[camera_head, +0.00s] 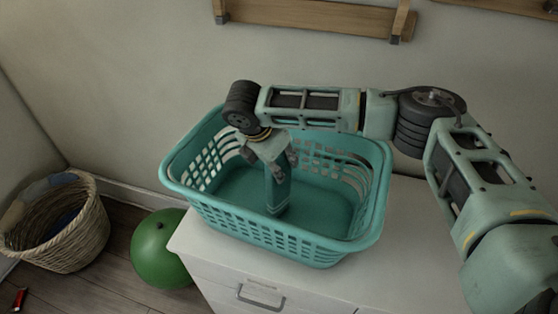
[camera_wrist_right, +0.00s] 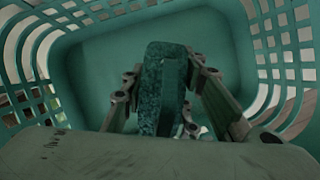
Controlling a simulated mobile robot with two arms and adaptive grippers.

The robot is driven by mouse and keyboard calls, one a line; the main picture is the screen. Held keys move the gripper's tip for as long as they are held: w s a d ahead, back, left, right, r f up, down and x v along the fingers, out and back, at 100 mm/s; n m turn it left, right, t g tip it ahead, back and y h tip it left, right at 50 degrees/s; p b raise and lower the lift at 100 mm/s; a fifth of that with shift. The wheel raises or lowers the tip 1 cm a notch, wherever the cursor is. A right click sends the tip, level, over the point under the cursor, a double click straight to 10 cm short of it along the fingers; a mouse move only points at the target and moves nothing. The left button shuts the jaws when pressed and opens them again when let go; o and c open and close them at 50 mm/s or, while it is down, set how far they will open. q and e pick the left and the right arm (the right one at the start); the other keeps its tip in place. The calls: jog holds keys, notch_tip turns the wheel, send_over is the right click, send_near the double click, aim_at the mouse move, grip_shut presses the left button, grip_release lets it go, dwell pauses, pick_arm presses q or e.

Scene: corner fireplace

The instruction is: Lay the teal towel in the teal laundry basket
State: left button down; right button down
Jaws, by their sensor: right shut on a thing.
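The teal laundry basket (camera_head: 315,245) stands on a white cabinet in the head view. Its slotted wall also shows in the right wrist view (camera_wrist_right: 285,45). The teal towel (camera_head: 277,190) is a narrow folded piece, held upright inside the basket with its lower end close to the basket floor. I cannot tell whether it touches the floor. My right gripper (camera_head: 274,165) reaches down into the basket and is shut on the towel. In the right wrist view the towel (camera_wrist_right: 160,88) sits between the two fingers (camera_wrist_right: 163,95). My left gripper is not in view.
The white cabinet (camera_head: 215,262) has a drawer handle on its front. A wicker basket (camera_head: 75,238) and a green ball (camera_head: 160,250) are on the wooden floor at left. A red item (camera_head: 19,298) lies at lower left. A wooden shelf (camera_head: 320,18) is on the wall above.

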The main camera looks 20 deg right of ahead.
jog(key=shift+s, duration=0.1)
jog(key=c, duration=1.4)
grip_release()
jog(key=shift+f, duration=0.1)
jog(key=b+v, duration=0.2)
jog(key=v, duration=1)
